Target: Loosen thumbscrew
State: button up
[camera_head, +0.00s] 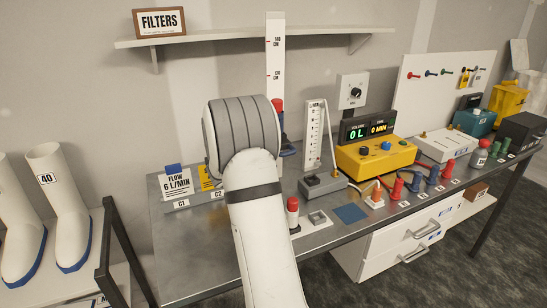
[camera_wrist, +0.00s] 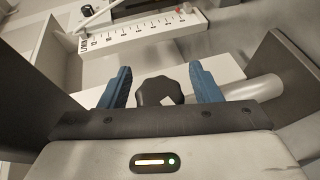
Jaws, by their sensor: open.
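In the wrist view, a dark, lobed knob (camera_wrist: 160,92), which looks like the thumbscrew, sits between the two blue fingers of my gripper (camera_wrist: 160,76). The fingers are open, one on each side of the knob, with a visible gap on both sides. The knob's lower part is hidden behind the dark edge of my gripper. In the head view my arm covers the place where the gripper works, and the knob cannot be made out there.
A white scale plate (camera_wrist: 145,30) lies beyond the fingers. A pale cylinder (camera_wrist: 252,89) is close on the right. On the bench, a red-topped bottle (camera_head: 293,213), a grey-based gauge (camera_head: 313,140) and a yellow box (camera_head: 375,158) stand right of my arm.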

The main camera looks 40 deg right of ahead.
jog(key=shift+c, duration=0.4)
jog(key=c, duration=0.9)
